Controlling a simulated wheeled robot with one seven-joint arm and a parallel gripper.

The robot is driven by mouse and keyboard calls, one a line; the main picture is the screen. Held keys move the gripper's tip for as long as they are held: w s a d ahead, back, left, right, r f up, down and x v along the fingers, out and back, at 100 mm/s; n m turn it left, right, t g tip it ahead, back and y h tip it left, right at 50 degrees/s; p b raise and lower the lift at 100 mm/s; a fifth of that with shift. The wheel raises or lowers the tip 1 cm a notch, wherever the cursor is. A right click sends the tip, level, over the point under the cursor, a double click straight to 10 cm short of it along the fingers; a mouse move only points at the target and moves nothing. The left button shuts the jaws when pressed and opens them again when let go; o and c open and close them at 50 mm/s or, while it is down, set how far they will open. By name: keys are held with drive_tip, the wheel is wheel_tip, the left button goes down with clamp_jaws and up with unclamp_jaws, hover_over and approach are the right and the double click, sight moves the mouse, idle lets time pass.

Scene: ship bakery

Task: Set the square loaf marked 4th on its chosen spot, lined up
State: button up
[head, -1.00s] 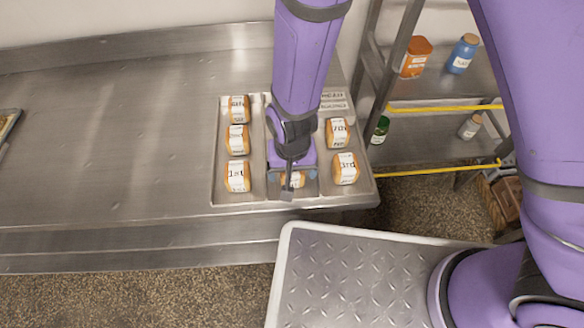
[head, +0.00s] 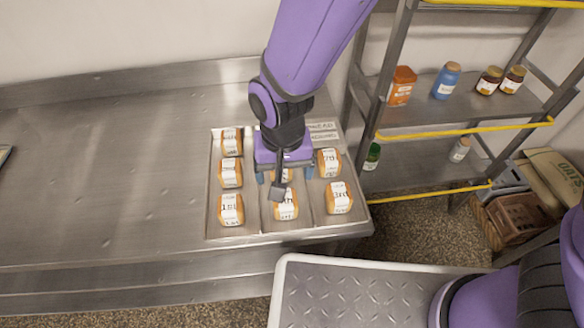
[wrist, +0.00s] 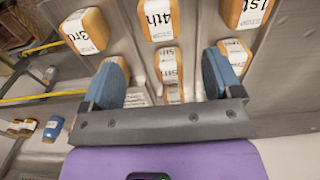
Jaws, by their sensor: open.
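The square loaf marked 4th (head: 285,207), orange-brown with a white label, sits at the front of the tray's middle lane. Its label reads clearly in the wrist view (wrist: 158,18), where it looks roughly in line with the lane. My gripper (head: 288,178) is open and empty, above the middle lane and behind this loaf, apart from it. In the wrist view the open fingers (wrist: 163,68) frame a loaf marked 5th (wrist: 167,64), lower down behind the 4th loaf. My gripper partly hides this part of the lane in the head view.
The divided metal tray (head: 256,226) stands on a steel counter (head: 120,185). Loaves marked 1st (head: 231,211) and 3rd (head: 339,198) flank the 4th, with others behind them. A rack (head: 440,108) with jars stands right.

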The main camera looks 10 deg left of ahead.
drive_tip(key=shift+r, duration=0.1)
drive_tip(key=w+d+r+m+t+y, duration=0.1)
drive_tip(key=w+d+r, duration=0.2)
drive_tip(key=d+r, duration=0.6)
drive_tip(key=w+d+r+t+y, duration=0.1)
drive_tip(key=w+d+r, duration=0.2)
drive_tip(key=d+r, duration=0.6)
drive_tip(key=s+d+r+m+t+h, duration=0.1)
drive_tip(key=s+d+r, duration=0.4)
drive_tip(key=d, duration=0.4)
drive_tip(key=s+d+r+t+h, duration=0.1)
drive_tip(key=s+d+r+t, duration=0.1)
drive_tip(key=s+d+r, duration=0.3)
drive_tip(key=d, duration=0.4)
drive_tip(key=shift+s+r+m, duration=0.25)
drive_tip(key=shift+s+m, duration=0.05)
drive_tip(key=shift+m, duration=0.1)
